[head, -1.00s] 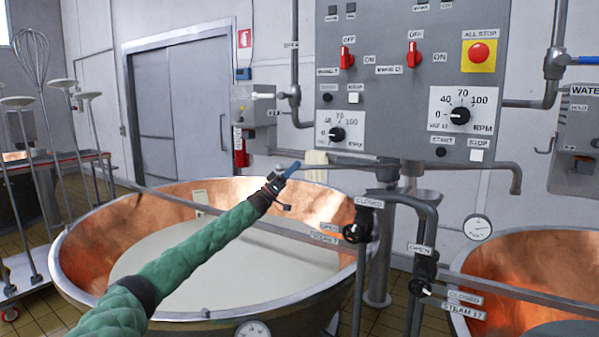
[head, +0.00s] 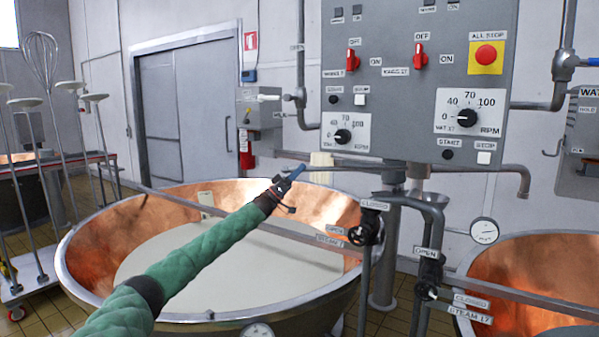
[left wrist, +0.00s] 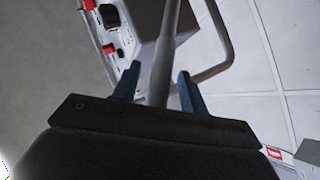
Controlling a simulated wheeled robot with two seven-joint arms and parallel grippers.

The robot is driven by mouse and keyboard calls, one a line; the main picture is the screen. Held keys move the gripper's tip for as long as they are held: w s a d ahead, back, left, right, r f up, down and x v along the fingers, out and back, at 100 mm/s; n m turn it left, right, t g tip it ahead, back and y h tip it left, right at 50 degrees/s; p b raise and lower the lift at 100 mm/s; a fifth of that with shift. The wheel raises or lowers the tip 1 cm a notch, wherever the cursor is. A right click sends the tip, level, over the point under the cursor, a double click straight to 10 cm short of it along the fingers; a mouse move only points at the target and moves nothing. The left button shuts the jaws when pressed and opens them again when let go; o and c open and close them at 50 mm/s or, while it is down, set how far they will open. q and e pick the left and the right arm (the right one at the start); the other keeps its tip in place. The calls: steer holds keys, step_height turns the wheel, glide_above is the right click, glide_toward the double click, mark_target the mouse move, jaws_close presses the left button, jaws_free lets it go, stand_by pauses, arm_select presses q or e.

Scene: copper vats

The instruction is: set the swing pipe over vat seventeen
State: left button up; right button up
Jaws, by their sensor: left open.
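Vat seventeen (head: 530,250) is the copper vat at the lower right, beside the "STEAM 17" label; only part of it shows. A grey pipe (head: 360,163) runs left below the control panel, over the left vat; a bent end (head: 522,185) hangs on the right, toward vat seventeen. I cannot tell whether both belong to the swing pipe. My left gripper (head: 293,174) is at the left pipe's end. In the left wrist view its blue fingers (left wrist: 157,88) are apart, with a grey pipe (left wrist: 164,55) appearing between them; contact is unclear. My right gripper is not in view.
The left copper vat (head: 85,235) holds pale liquid and lies under my left arm. The control panel (head: 400,90) hangs above the pipe. Valve pipes (head: 430,240) stand between the vats. A rack of long tools (head: 45,190) stands at left.

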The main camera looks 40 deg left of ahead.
arm_select(q)
steer(key=b+v, duration=0.2)
steer(key=v, duration=0.5)
steer(key=shift+f, duration=0.25)
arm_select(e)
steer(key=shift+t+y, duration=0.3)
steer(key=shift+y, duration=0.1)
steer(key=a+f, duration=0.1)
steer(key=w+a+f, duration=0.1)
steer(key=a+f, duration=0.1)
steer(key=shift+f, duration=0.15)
arm_select(q)
steer(key=shift+s+a, duration=0.1)
steer(key=shift+a, duration=0.05)
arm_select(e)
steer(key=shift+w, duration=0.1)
